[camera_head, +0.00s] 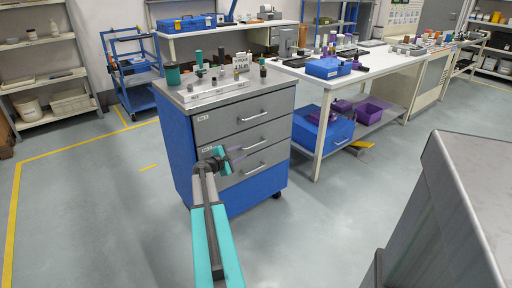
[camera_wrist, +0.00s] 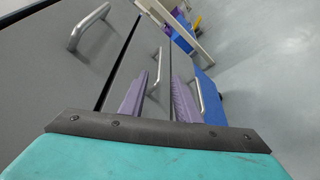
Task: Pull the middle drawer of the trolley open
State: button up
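The middle drawer (camera_head: 220,150) looks flush with the drawers above and below. Its silver bar handle (camera_head: 249,145) also shows in the wrist view (camera_wrist: 157,66). My gripper (camera_head: 237,153) is in front of the middle drawer, with its purple fingers pointing at the drawer front. In the wrist view my gripper (camera_wrist: 160,77) is open, and the handle shows between the two fingertips. The fingers look apart from it; how far the handle lies beyond the tips is hard to tell.
The top drawer handle (camera_head: 251,116) and bottom drawer handle (camera_head: 256,169) are close by. Tools and bottles stand on the trolley top (camera_head: 212,88). A white workbench (camera_head: 375,64) is to the right. A grey cabinet (camera_head: 450,210) is at front right. The floor before the trolley is clear.

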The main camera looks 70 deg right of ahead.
aim_at(254, 146)
jog(key=shift+d, duration=0.1)
jog(key=shift+b+x, duration=0.4)
jog(key=shift+x, duration=6.4)
jog(key=shift+f, duration=0.15)
grip_shut()
